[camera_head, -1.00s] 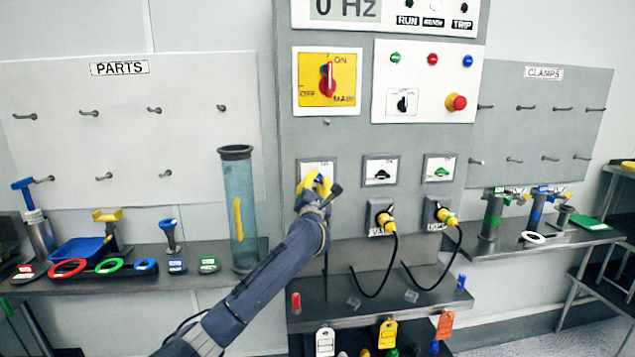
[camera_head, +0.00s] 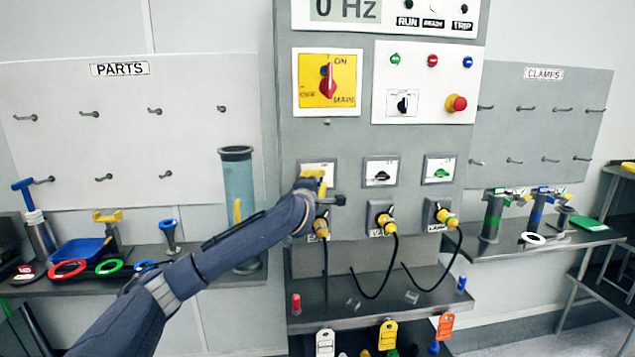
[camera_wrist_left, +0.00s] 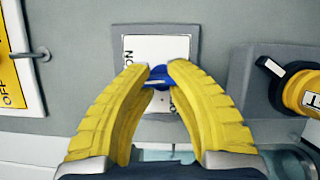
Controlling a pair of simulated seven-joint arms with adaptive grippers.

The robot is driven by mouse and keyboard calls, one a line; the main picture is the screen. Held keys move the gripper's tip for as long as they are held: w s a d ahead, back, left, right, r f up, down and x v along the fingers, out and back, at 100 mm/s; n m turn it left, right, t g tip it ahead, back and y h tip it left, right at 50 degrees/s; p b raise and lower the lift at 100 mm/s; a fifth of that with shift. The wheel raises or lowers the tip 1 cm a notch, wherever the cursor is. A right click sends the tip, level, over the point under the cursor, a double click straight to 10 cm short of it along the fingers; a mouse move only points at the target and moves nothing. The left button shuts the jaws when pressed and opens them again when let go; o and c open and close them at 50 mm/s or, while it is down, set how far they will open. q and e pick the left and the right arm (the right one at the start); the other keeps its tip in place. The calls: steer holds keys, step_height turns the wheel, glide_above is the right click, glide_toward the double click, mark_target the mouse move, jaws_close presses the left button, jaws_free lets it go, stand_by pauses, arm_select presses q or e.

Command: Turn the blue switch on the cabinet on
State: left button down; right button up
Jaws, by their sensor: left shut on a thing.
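The cabinet (camera_head: 340,135) stands in the middle of the head view. Its lower row holds three small switch plates; the leftmost plate (camera_head: 318,165) is at my left gripper (camera_head: 314,178). In the left wrist view the blue switch (camera_wrist_left: 158,76) sits on a white plate (camera_wrist_left: 140,50) marked ON, which reads sideways there. My left gripper (camera_wrist_left: 159,80) is shut on the blue switch, its yellow fingertips at either side of the knob. In the head view the gripper and wrist mostly cover the switch. My right gripper is not in view.
Yellow plugs with black cables (camera_head: 384,220) sit just below the switch plates, one close beneath my gripper. A shelf (camera_head: 380,300) juts out below. A clear tube (camera_head: 238,190) stands on the left bench near my forearm. A red main switch (camera_head: 327,82) is above.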

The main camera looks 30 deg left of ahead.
arm_select(q)
steer(key=shift+a+r+m, duration=0.1)
steer(key=shift+r+m, duration=0.05)
steer(key=shift+m, duration=0.35)
stand_by(0.3)
steer(key=c, duration=0.8)
jaws_free()
steer(key=shift+o, duration=0.3)
steer(key=v, duration=1.2)
steer(key=shift+r, duration=0.1)
